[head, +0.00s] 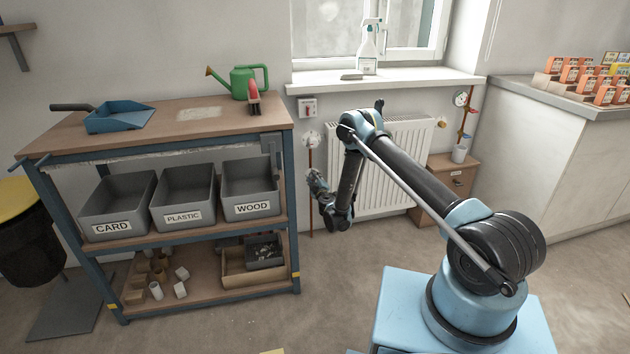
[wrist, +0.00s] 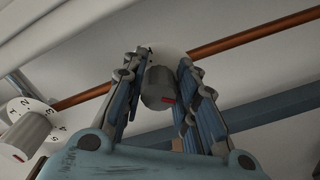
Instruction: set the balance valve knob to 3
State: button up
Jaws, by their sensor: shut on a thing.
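My gripper (wrist: 163,62) is shut on a grey cylindrical knob (wrist: 158,90), with one finger on each side of it in the wrist view. The knob has a red mark low on its visible face. Any scale behind it is hidden or unreadable. A second grey knob (wrist: 27,134) with a red mark stands on a white numbered dial (wrist: 38,109) at the left, apart from my fingers. I cannot tell which knob is the balance valve. In the head view my gripper (head: 316,180) is by the wall, left of the radiator (head: 392,165), and hides the held knob.
A round white dial (head: 311,139) is on the wall above my gripper, with a copper pipe (head: 310,165) below it. The workbench (head: 190,127) with grey bins stands close on the left. My forearm passes in front of the radiator. The windowsill (head: 385,78) is above.

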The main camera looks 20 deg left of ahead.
jog(key=m, duration=0.5)
jog(key=shift+f+m, duration=0.1)
jog(key=shift+m, duration=0.2)
jog(key=m, duration=0.5)
jog(key=shift+m, duration=0.3)
jog(key=o, duration=1.1)
jog(key=shift+a, duration=0.1)
jog(key=shift+r, duration=5)
